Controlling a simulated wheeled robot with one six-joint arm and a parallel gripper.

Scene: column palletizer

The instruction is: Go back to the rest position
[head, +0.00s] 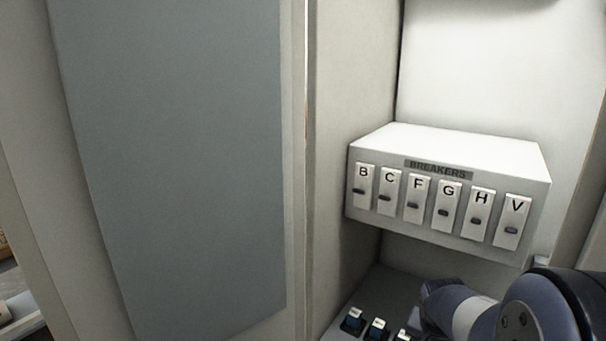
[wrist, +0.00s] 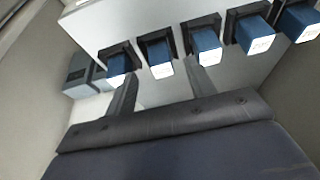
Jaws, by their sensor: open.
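The fingers point toward a row of blue blocks with pale faces (wrist: 205,42), set in black holders on a light panel. I cannot tell whether the fingertips touch the blocks. In the head view my arm is at the lower right, in front of the same kind of blue blocks (head: 376,328). The arm hides part of that row, and the fingers cannot be made out there.
A white breaker box (head: 450,145) with switches marked B, C, F, G, H and V stands above my arm. A large grey-blue panel (head: 180,160) fills the left. A grey box (wrist: 80,75) sits left of the blocks in the wrist view.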

